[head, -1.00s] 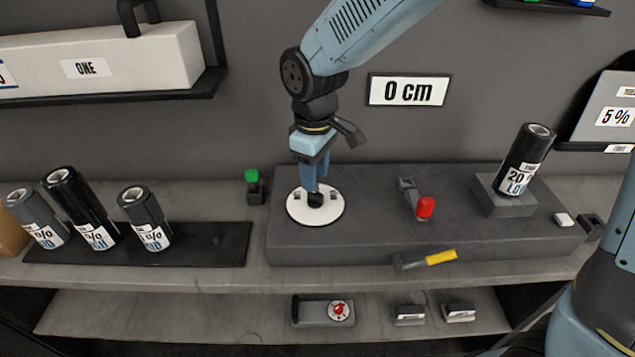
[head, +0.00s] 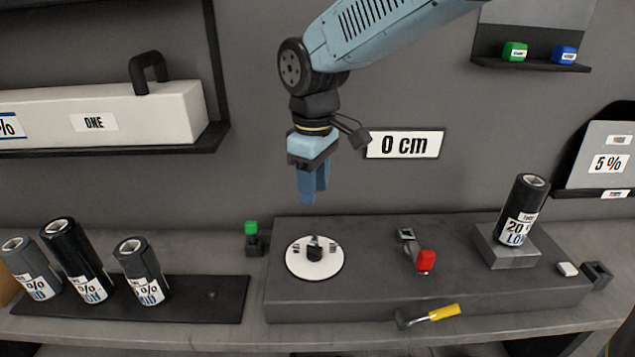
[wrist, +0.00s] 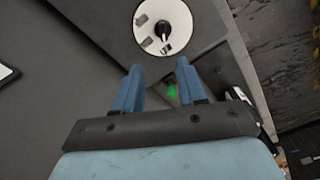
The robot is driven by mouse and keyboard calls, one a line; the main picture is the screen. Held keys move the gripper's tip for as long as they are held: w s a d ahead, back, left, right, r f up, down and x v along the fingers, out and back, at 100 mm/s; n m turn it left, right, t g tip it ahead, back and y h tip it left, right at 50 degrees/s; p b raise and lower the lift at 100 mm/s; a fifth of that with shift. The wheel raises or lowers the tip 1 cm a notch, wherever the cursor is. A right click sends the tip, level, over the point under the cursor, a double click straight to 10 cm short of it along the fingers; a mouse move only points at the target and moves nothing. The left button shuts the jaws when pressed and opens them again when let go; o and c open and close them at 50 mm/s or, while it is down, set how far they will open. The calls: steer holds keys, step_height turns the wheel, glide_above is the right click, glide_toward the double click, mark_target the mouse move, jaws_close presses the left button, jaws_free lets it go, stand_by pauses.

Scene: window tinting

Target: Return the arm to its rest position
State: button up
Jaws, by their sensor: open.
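My gripper (head: 313,190) hangs fingers down above the dark grey block, empty and apart from everything. In the wrist view my gripper (wrist: 155,80) shows two blue fingers spread apart with nothing between them. Below it, a white round disc (head: 300,262) with a black knob and small clips lies on the left part of the block (head: 370,285). The disc also shows at the top of the wrist view (wrist: 148,42). My arm reaches in from the upper right.
Several labelled rolls (head: 80,262) stand on a dark mat at left. Another roll (head: 522,212) stands at the block's right. A red-topped lever (head: 426,261), a green-topped piece (head: 251,228) and a yellow-handled tool (head: 443,313) are nearby. A "0 cm" sign (head: 404,145) hangs behind the wrist.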

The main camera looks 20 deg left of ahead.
steer(key=w+d+r+m+t, duration=0.1)
steer(key=w+d+r+m, duration=0.1)
steer(key=d, duration=0.4)
steer(key=w+d+r+m, duration=0.1)
steer(key=d+r+m, duration=0.1)
steer(key=d, duration=0.4)
steer(key=s+d+r+m+t, duration=0.1)
steer(key=d+m, duration=0.3)
steer(key=d, duration=0.5)
steer(key=s+d+r+m+t, duration=0.1)
steer(key=s+d+m+t, duration=0.1)
steer(key=d, duration=0.7)
steer(key=s+d+r+m+t, duration=0.1)
steer(key=s+d+m, duration=0.4)
steer(key=d, duration=0.3)
steer(key=shift+d+r+m+t, duration=0.15)
steer(key=shift+d+m+t, duration=0.15)
steer(key=shift+d, duration=0.1)
